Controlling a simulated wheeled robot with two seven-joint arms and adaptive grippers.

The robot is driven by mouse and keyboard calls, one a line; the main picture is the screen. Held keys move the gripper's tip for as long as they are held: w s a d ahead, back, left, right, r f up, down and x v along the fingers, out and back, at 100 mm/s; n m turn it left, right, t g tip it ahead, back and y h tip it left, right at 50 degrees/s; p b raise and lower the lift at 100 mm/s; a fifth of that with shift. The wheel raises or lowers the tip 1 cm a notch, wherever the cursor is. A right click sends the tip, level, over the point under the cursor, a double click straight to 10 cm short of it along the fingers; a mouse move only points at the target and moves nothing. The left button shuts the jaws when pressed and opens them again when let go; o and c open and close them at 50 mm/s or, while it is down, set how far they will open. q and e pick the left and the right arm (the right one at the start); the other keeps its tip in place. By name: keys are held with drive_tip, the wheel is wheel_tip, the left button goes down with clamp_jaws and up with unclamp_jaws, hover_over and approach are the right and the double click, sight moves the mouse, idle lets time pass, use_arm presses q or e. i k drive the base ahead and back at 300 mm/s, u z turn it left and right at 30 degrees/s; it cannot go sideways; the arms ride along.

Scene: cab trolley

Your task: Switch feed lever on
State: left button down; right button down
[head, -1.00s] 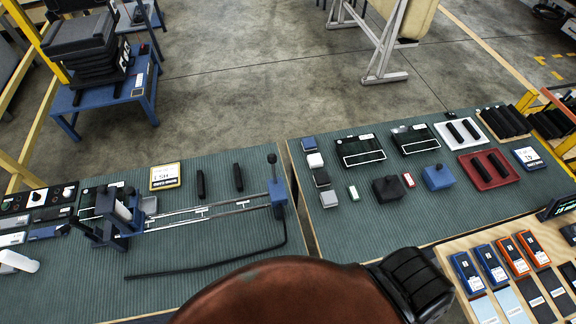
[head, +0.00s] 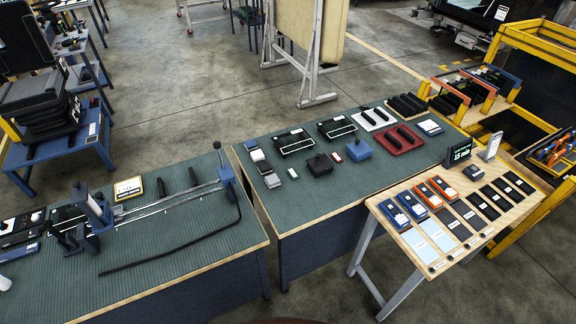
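On the left green-topped table stands a rig with two long rails (head: 165,203). At its right end is a blue block (head: 227,177) with an upright thin lever (head: 220,156) topped by a dark knob. It may be the feed lever, but no label on it is readable. At the rail's left end is a blue clamp-like unit (head: 88,210) with a pale cylinder. I cannot tell whether the lever is on or off. Neither of my grippers is in view.
A black rod (head: 170,255) lies along the front of the left table. The second green table holds small boxes, framed trays and a red tray (head: 398,140). A wooden table (head: 420,236) with several handheld devices stands in front right. Open floor lies beyond.

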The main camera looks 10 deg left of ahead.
sight(217, 145)
drive_tip(key=z, duration=0.1)
drive_tip(key=k, duration=0.15)
drive_tip(key=u, duration=0.7)
drive_tip(key=i, duration=0.8)
drive_tip(key=u, duration=0.55)
